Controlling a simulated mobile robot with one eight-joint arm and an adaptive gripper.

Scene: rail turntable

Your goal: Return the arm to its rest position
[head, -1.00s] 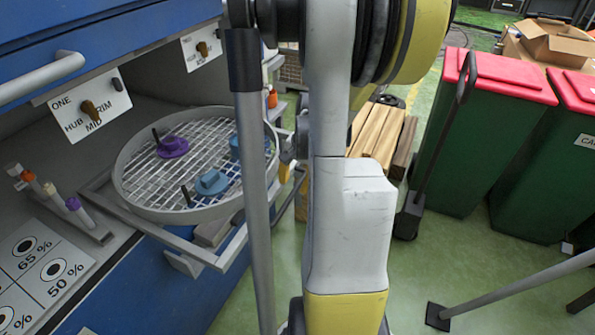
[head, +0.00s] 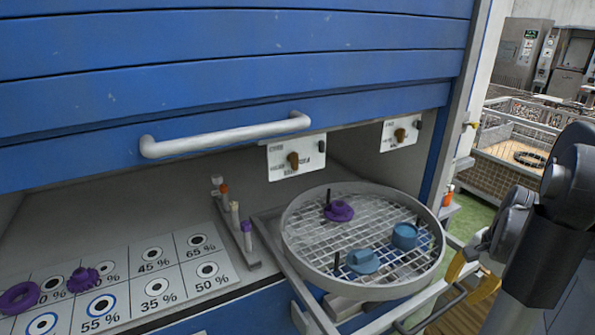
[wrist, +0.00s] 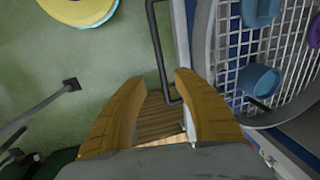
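My gripper (wrist: 160,78) shows in the wrist view with its two yellow-orange fingers spread apart and nothing between them. It points down past the turntable's side, over wooden slats and green floor. In the head view my arm is at the right edge, and a yellow finger shows just right of the turntable (head: 290,262). The round mesh turntable holds a purple piece (head: 339,211), a blue piece (head: 363,261) and a blue cup-like piece (head: 405,236). The gripper touches none of these.
A blue cabinet shutter with a grey handle (head: 225,138) hangs over the worktop. A percentage chart (head: 140,288) bears purple parts (head: 84,280). A small rack (head: 236,233) holds coloured sticks. Wooden slats (wrist: 160,118) lie below the gripper.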

